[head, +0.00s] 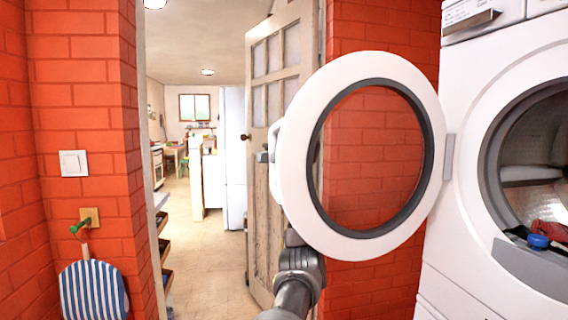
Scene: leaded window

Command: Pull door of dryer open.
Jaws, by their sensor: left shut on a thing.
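The dryer (460,210) stands at the right, white, with its round drum opening showing. Its round door (290,200) is swung wide open to the left on its hinge, a white ring around a clear window with a grey rim. My left arm rises from the bottom centre and passes behind the door's lower left edge. My left gripper (264,157) shows only in part at the door's left edge, shut on the white door handle (275,138). Most of the fingers are hidden by the door. My right gripper is out of view.
Red brick walls stand at left and behind the dryer door. A panelled wooden room door (262,210) stands open behind it. A striped bag (92,290) hangs at lower left. Coloured items (540,240) lie in the drum opening. The doorway floor (205,260) is clear.

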